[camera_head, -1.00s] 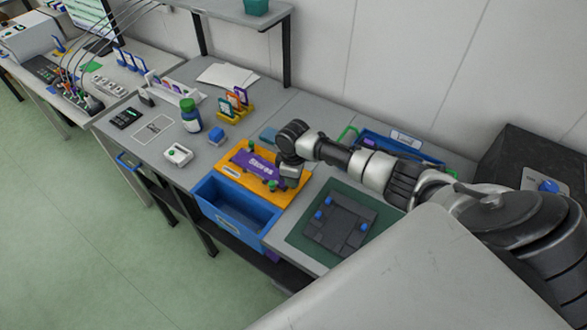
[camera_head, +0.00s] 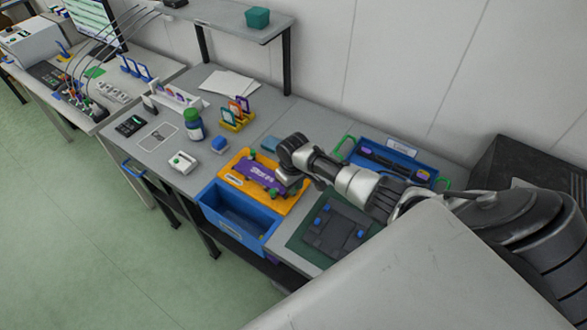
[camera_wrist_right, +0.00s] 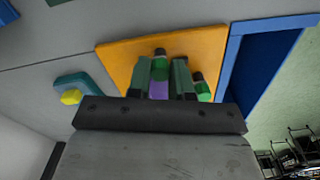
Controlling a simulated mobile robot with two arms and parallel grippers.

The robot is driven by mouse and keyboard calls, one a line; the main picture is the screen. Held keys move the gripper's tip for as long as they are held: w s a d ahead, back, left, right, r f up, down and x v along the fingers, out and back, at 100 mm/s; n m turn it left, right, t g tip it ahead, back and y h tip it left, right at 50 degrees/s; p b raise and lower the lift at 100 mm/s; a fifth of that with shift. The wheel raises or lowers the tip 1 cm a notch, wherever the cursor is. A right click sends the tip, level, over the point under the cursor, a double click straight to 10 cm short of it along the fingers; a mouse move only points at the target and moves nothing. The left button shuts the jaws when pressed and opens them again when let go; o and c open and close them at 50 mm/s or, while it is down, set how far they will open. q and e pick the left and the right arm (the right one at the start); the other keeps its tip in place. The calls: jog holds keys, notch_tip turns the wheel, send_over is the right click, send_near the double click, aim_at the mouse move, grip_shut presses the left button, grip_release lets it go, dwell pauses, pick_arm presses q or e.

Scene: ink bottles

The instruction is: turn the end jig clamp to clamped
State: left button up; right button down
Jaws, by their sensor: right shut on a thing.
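The orange jig (camera_head: 284,205) lies on the bench with a purple nameplate (camera_head: 259,174) on it. Green clamp knobs show at its edges, one at the far side (camera_head: 252,154) and one at the near side (camera_head: 273,191). My right gripper (camera_head: 284,180) is low over the jig's right end. In the wrist view the right gripper (camera_wrist_right: 162,65) has its fingers on either side of a green-and-black clamp knob (camera_wrist_right: 160,52), shut on it. A second green knob (camera_wrist_right: 201,87) stands beside the fingers. The gripper hides that end of the jig in the head view. My left gripper is out of view.
An open blue drawer or bin (camera_head: 240,213) sits in front of the jig. A dark fixture (camera_head: 337,228) on a green mat is to the right. A blue tray with green handles (camera_head: 398,166) is behind my arm. A green-capped bottle (camera_head: 194,126) stands left.

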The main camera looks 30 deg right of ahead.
jog(key=shift+r, duration=0.1)
dwell(0.3)
jog(key=c, duration=1)
grip_release()
notch_tip(320, 180, up, 11)
jog(key=shift+f+b, duration=0.1)
jog(key=shift+b, duration=0.55)
